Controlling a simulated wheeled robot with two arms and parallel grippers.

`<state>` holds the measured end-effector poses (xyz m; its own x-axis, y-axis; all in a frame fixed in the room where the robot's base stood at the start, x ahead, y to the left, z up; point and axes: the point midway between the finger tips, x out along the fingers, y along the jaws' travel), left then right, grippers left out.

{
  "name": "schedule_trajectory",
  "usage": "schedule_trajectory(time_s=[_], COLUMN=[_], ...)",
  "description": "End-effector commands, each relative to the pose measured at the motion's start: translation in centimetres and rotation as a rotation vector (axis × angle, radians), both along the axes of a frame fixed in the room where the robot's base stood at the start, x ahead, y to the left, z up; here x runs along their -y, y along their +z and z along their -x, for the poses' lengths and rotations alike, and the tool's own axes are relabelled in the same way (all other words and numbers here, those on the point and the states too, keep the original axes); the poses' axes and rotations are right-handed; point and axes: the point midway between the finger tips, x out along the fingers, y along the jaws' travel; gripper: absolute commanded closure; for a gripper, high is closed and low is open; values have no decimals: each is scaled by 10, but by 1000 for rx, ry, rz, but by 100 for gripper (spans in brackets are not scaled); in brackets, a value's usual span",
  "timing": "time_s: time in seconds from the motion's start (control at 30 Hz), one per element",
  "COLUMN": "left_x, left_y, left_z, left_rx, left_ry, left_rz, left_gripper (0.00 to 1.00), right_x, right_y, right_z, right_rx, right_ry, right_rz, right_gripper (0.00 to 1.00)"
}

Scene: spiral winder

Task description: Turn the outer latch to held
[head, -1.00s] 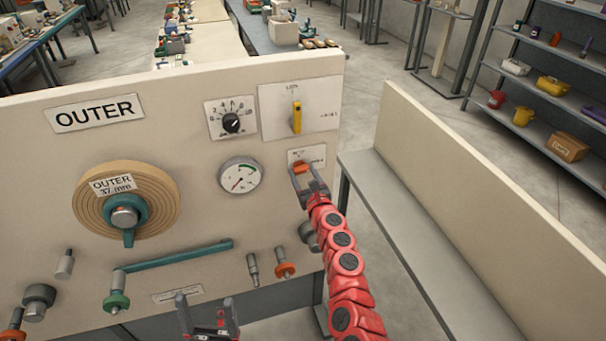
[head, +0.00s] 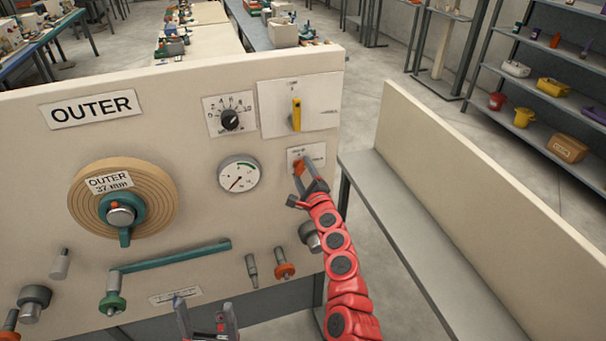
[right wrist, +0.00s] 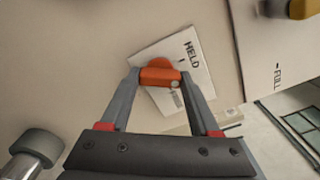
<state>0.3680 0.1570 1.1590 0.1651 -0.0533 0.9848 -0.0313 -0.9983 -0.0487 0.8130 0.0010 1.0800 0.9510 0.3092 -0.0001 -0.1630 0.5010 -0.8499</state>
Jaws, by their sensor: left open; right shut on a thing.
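The outer latch is an orange knob (head: 299,168) on a small white label plate (head: 318,157) at the right side of the OUTER panel (head: 160,87). In the right wrist view the orange latch (right wrist: 160,77) sits between my right fingertips, and the plate (right wrist: 196,66) reads HELD beside it. My right gripper (head: 304,181) is shut on the latch and rolled over at a slant. The latch also looks tilted in the head view.
A yellow lever (head: 296,114) is above the latch, a gauge (head: 239,174) to its left. A teal crank arm (head: 176,256), a wound roll (head: 82,205) and several knobs fill the panel. A grey bench (head: 395,240) stands at right.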

Motion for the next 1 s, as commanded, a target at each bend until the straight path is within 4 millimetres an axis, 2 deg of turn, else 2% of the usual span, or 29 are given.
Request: schedule_trajectory(time_s=[0.5, 1.0], left_x=[0, 0], left_y=[-17, -22], left_z=[0, 0], left_rx=[0, 0], left_ry=[0, 0], left_rz=[0, 0], left_gripper=[19, 19], right_x=[0, -1], right_y=[0, 0], right_z=[0, 0], right_rx=[134, 177], right_ry=[-2, 2], right_rz=[402, 540], right_gripper=[93, 93])
